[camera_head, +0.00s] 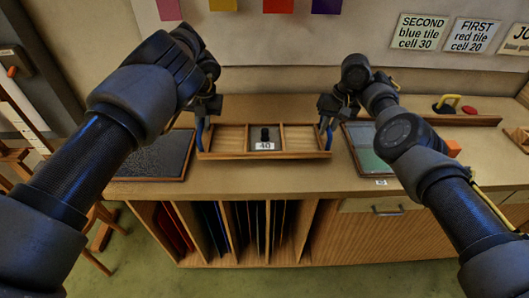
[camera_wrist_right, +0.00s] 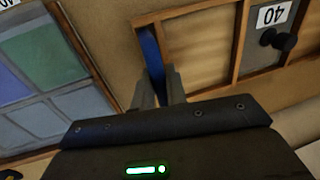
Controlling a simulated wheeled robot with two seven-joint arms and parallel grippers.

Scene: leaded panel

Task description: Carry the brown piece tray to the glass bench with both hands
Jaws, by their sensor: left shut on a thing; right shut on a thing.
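The brown piece tray (camera_head: 225,155) is a long wooden tray with three compartments and a blue handle at each end. A black knob and a "40" label (camera_head: 264,146) sit in its middle compartment; the side compartments look empty. My left gripper (camera_head: 203,118) is shut on its left handle. My right gripper (camera_head: 328,116) is shut on its right handle, and the right wrist view shows the fingers (camera_wrist_right: 160,88) at the blue handle (camera_wrist_right: 152,50). The tray is level over the front of the wooden bench (camera_head: 250,185); I cannot tell whether it touches the top.
A dark textured panel (camera_head: 152,156) lies left of the tray. A framed panel of blue and green glass (camera_head: 368,158) lies close on the right. Shelf slots with coloured sheets (camera_head: 230,225) are below.

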